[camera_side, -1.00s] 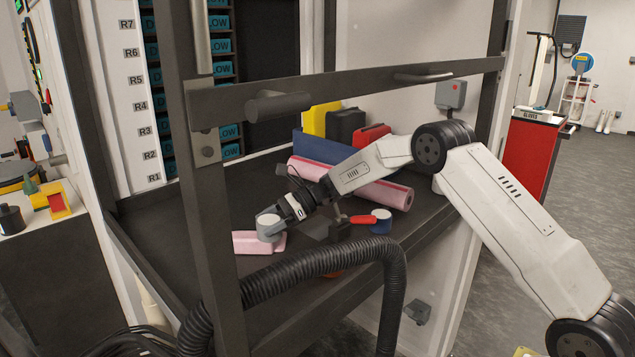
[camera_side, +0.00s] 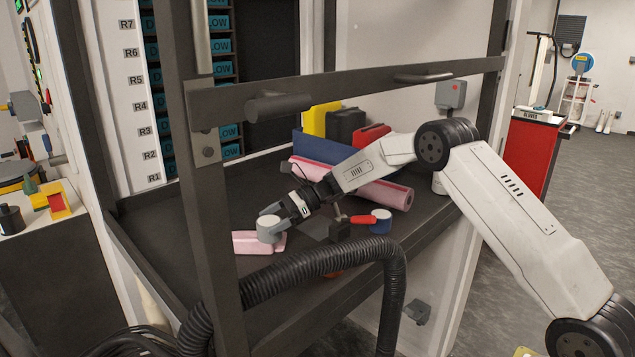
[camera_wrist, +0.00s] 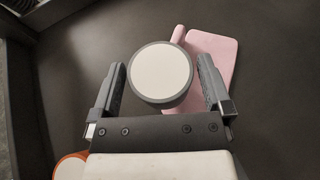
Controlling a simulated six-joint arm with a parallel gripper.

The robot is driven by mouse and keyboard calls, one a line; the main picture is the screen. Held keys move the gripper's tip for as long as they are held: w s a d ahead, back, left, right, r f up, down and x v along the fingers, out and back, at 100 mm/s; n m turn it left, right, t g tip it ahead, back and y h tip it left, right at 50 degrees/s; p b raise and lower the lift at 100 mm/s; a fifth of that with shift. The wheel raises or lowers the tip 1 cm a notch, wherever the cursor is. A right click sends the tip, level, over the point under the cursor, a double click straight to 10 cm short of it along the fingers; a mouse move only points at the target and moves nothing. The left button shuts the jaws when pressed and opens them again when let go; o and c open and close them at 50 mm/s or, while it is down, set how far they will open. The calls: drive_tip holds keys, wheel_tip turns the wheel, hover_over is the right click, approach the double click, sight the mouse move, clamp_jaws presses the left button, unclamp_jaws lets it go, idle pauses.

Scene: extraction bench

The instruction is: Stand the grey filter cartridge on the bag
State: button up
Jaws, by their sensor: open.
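The grey filter cartridge (camera_side: 268,231), a short grey cylinder with a white top, stands upright and appears to rest on the pink bag (camera_side: 242,243). In the wrist view the cartridge (camera_wrist: 161,76) overlaps the left part of the bag (camera_wrist: 218,55), and its base is hidden. My gripper (camera_side: 282,214) is open, just above and to the right of the cartridge in the side view. In the wrist view its two fingers (camera_wrist: 161,64) lie left and right of the cartridge, with a gap on both sides.
A pink roll (camera_side: 395,194) lies behind my wrist. A blue cylinder (camera_side: 381,223) and a red-handled valve (camera_side: 362,219) stand to the right. A dark frame bar (camera_side: 350,90) and a corrugated hose (camera_side: 320,260) cross in front. The shelf left of the bag is clear.

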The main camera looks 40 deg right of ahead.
drive_tip(key=v, duration=1.1)
